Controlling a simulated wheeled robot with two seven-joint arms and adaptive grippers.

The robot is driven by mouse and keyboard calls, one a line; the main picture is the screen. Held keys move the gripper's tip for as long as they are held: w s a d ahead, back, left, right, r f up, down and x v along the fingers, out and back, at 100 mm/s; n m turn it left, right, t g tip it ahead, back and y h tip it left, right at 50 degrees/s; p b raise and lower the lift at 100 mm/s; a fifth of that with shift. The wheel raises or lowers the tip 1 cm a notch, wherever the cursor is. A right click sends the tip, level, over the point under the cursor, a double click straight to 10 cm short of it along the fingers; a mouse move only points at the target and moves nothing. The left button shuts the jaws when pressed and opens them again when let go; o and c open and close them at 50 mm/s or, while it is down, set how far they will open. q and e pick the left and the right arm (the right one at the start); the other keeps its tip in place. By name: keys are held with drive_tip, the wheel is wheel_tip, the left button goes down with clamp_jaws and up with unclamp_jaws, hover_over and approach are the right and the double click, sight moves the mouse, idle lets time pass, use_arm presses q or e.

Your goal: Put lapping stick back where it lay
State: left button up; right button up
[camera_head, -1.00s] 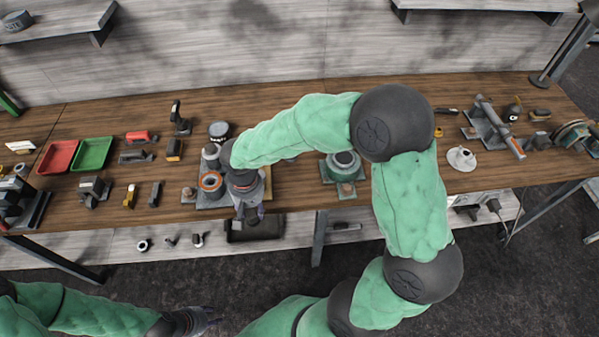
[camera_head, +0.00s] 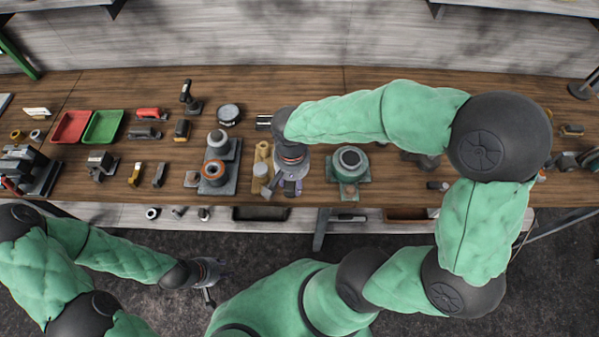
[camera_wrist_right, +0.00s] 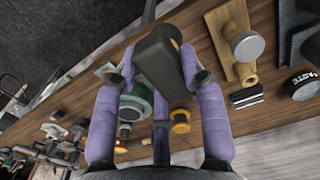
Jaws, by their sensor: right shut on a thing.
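My right gripper (camera_head: 290,188) hangs over the bench between the wooden stand and the green pump. In the right wrist view the gripper (camera_wrist_right: 160,85) is shut on a dark, blocky bar with a tan side, which looks like the lapping stick (camera_wrist_right: 157,58). The bar sits tilted between the purple fingers. In the head view the hand mostly hides it, and I cannot tell whether it touches the bench. My left gripper (camera_head: 210,282) is low in front of the bench, apart from everything, with its fingers spread and empty.
A wooden stand with a grey knob (camera_head: 261,168) is just left of my right gripper. A grey pump block with an orange ring (camera_head: 214,172) stands further left, a green pump (camera_head: 349,162) to the right. A paste tin (camera_head: 229,114) and red and green trays (camera_head: 103,127) are further left.

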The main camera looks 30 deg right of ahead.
drive_tip(key=shift+w+d+f+b, duration=0.3)
drive_tip(key=shift+w+d+f, duration=0.75)
drive_tip(key=shift+f, duration=0.7)
drive_tip(key=shift+w+d+f+b, duration=0.35)
drive_tip(key=shift+w+d+f, duration=0.65)
drive_tip(key=shift+f, duration=0.8)
drive_tip(key=shift+w+d+f+b, duration=0.3)
drive_tip(key=shift+w+d+f, duration=0.75)
drive_tip(key=shift+f, duration=0.7)
drive_tip(key=shift+w+a, duration=0.15)
drive_tip(key=shift+f, duration=0.15)
drive_tip(key=o, duration=1.2)
drive_tip(key=shift+o, duration=0.2)
